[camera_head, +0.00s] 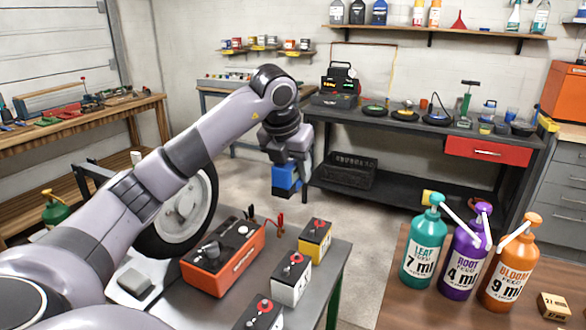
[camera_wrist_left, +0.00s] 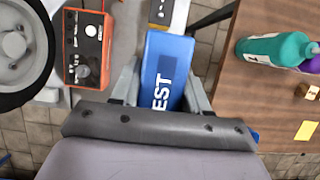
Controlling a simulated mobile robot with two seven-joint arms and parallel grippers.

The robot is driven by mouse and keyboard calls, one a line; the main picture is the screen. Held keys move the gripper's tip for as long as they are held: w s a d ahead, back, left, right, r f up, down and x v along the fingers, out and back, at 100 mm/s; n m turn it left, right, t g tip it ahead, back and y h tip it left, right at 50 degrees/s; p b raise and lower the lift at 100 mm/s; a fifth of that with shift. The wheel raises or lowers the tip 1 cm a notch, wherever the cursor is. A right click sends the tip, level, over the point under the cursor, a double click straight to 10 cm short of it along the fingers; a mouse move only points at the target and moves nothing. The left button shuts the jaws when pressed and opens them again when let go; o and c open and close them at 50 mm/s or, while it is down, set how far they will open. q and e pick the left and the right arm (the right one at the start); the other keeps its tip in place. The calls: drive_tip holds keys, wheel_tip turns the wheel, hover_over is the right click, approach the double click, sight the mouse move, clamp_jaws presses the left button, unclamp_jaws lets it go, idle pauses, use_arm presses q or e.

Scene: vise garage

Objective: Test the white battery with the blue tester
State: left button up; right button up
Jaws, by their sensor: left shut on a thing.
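My left gripper (camera_head: 288,165) is shut on the blue tester (camera_head: 286,181), holding it in the air beyond the far edge of the grey table. In the left wrist view the tester (camera_wrist_left: 166,72) shows white letters reading "EST" between the fingers. The white battery (camera_head: 290,281) stands on the table near its right edge, with red and dark terminals on top. It is between a yellow battery (camera_head: 315,243) behind and a dark-topped battery (camera_head: 260,314) in front, partly cut off. The tester is apart from all of them. My right gripper is not in view.
An orange box with knobs and red and black clamps (camera_head: 222,262) sits left of the batteries. A wheel (camera_head: 188,205) stands behind it. A wooden table (camera_head: 395,308) at right carries teal, purple and orange pump bottles (camera_head: 468,250). Floor is open beyond the grey table.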

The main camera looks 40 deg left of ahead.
use_arm(q)
drive_tip(key=shift+r+p, duration=1.3)
drive_tip(key=shift+r, duration=0.3)
